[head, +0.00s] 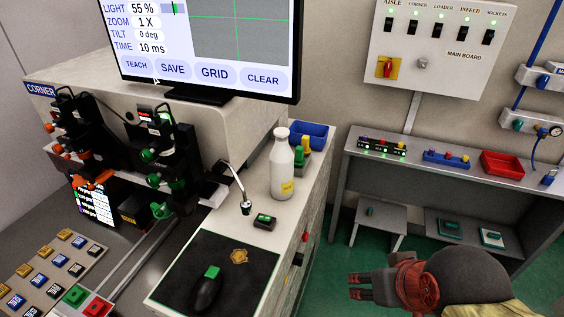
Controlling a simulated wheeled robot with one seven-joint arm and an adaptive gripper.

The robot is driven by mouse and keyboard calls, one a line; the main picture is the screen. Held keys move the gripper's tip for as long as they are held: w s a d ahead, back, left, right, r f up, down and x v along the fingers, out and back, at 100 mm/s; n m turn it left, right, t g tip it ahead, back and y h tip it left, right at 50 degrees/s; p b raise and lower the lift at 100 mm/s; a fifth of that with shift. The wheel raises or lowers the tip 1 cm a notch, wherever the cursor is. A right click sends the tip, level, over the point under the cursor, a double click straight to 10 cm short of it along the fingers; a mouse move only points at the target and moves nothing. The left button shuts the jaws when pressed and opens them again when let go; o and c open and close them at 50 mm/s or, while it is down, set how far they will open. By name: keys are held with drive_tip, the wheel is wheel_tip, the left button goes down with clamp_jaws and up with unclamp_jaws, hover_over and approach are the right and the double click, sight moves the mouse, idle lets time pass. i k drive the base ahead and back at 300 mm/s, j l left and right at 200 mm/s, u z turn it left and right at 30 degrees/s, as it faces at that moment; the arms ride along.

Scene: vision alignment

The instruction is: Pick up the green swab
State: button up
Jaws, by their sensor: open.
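A small green upright piece (299,155) stands on the white bench top, just right of the white bottle (283,170) and next to a yellow piece. It may be the green swab, but it is too small to be sure. The bottle partly hides what is around it. My gripper (355,287) is at the lower right in the head view, its dark fingers pointing left. It is open, with nothing seen between its fingers. It is apart from the bench, to the right of and nearer than the green piece.
A blue bin (313,133) stands behind the bottle. A monitor (215,45) overhangs. A grey side table (450,171) with a red tray (502,165) stands at right.

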sight(298, 160)
drive_tip(key=i+l+u, duration=0.45)
drive_tip(key=i+l, duration=0.15)
drive_tip(key=i+l+u, duration=0.45)
drive_tip(key=l, duration=0.35)
drive_tip(key=i+l+u, duration=0.2)
drive_tip(key=l, duration=0.25)
